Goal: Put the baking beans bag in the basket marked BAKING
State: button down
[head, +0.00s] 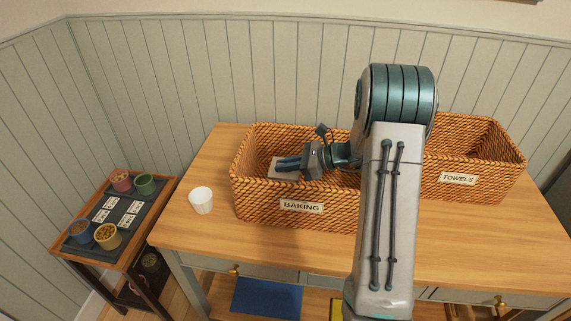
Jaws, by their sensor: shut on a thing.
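The basket marked BAKING (258,205) is woven rattan and stands on the wooden table, with its label on the front wall. My gripper (276,164) reaches into it from the right, its fingers over the left part of the inside. The gripper is shut on a pale bag (281,175), taken to be the baking beans bag. The bag is inside the basket's walls and mostly hidden by the fingers and front rim. I cannot tell whether it touches the basket floor.
A basket marked TOWELS (484,186) stands at the right, partly behind my arm. A white cup (201,200) stands left of the BAKING basket. A side table (62,245) at the left holds a dark tray with several coloured pots and cards. The table front (215,250) is clear.

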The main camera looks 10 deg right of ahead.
jog(key=shift+f+b, duration=0.45)
jog(key=shift+f, duration=0.05)
jog(key=shift+f, duration=0.1)
jog(key=c, duration=1.5)
grip_release()
jog(key=shift+r, duration=0.4)
jog(key=v, duration=1.2)
jog(key=shift+r+b, duration=0.2)
jog(key=shift+b, duration=0.1)
